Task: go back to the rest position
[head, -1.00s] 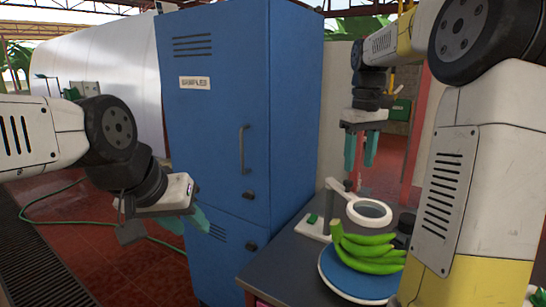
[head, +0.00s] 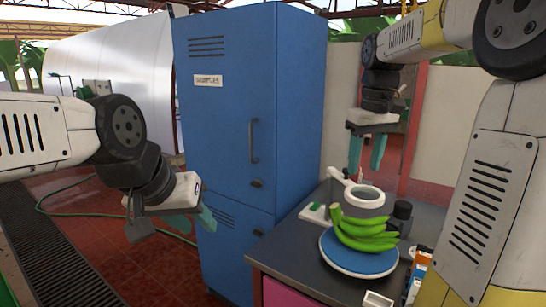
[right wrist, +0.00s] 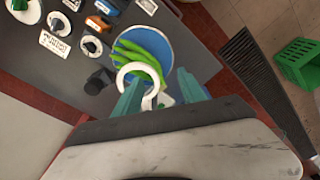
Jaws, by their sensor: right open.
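My left gripper (head: 190,222) hangs in front of the blue cabinet at the left, with teal fingers pointing down and right. Its fingers overlap in the head view, so I cannot tell how far apart they are. My right gripper (head: 367,153) is open and empty, its teal fingers pointing down above the table. In the right wrist view, its two fingers (right wrist: 163,97) stand apart with nothing held between them. Below it, a green banana bunch (head: 363,232) lies on a round blue plate (head: 345,262); the bunch also shows in the right wrist view (right wrist: 135,55).
A blue cabinet (head: 235,130) stands shut in the middle. A white ring magnifier (head: 365,198) stands on the dark table (head: 290,245) behind the bananas, near a dark cylinder (head: 402,210). A green crate (right wrist: 298,62) is on the floor. A green hose (head: 75,213) crosses the floor at left.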

